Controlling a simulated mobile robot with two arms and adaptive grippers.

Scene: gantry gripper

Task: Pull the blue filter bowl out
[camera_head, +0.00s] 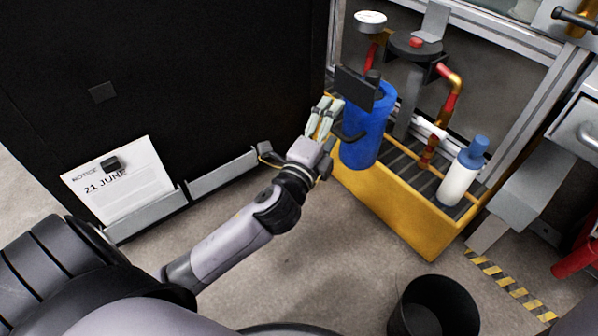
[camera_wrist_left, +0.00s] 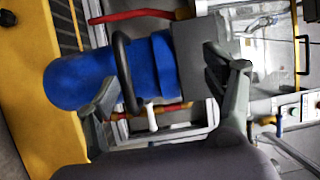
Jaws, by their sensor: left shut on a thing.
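The blue filter bowl (camera_head: 362,147) is upright at the left front of the yellow drip tray, with a dark plate (camera_head: 357,88) by its top and a black handle (camera_head: 350,135) on its side. It stands apart from the dark filter head (camera_head: 415,46) behind it to the right. My left gripper (camera_head: 328,119) is at the bowl's left side, shut on it. In the left wrist view, the bowl (camera_wrist_left: 80,82) lies across the picture and my left gripper (camera_wrist_left: 168,95) has one finger against it. The exact contact is partly hidden. My right gripper is not in view.
The yellow tray (camera_head: 390,208) has a dark grating and holds a white bottle with a blue cap (camera_head: 462,178). Red and copper pipes (camera_head: 449,95) and a gauge (camera_head: 370,20) are close behind. A black bin (camera_head: 433,305) stands in front. Floor left of it is clear.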

